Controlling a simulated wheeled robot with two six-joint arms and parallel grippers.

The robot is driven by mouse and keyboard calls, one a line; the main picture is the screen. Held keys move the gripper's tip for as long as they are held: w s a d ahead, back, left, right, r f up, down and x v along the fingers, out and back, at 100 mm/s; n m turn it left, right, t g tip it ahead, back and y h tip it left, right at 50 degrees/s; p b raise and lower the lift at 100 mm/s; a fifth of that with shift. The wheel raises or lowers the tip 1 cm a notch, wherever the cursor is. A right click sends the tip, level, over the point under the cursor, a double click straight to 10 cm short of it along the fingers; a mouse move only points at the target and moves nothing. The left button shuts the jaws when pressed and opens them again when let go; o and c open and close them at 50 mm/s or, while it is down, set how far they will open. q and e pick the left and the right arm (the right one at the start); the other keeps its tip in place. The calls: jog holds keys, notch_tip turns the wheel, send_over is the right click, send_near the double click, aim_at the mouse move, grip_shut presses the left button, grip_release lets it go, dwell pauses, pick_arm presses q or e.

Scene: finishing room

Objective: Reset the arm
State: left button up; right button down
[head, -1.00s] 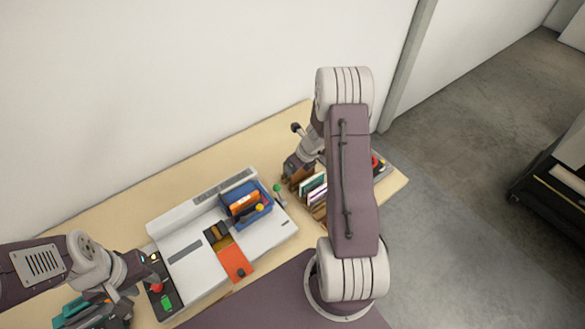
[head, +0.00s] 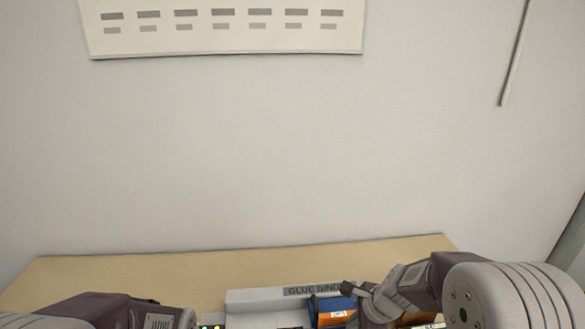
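My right arm comes in from the lower right, and its gripper (head: 352,292) is beside and partly in front of the blue bin (head: 319,303) on the glue binder. Its fingers are small and dark, and I cannot tell whether they are apart. An orange item (head: 336,314) shows at the bin. My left arm shows only as links at the lower left edge; its gripper is below the picture.
The glue binder (head: 262,295) stands on the wooden table (head: 160,268), mostly cut off by the bottom edge. The table's back strip is bare. A wall chart (head: 225,28) hangs above.

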jog(key=s+d+f+n+g+h, duration=0.1)
jog(key=s+f+n, duration=0.1)
jog(key=s+n, duration=0.4)
jog(key=s+d+f+n+g+h, duration=0.1)
jog(key=s+n, duration=0.5)
jog(key=n, duration=0.7)
jog(key=shift+s+f+g, duration=0.3)
jog(key=shift+s+f, duration=0.05)
jog(key=shift+f, duration=0.4)
jog(key=shift+d, duration=0.15)
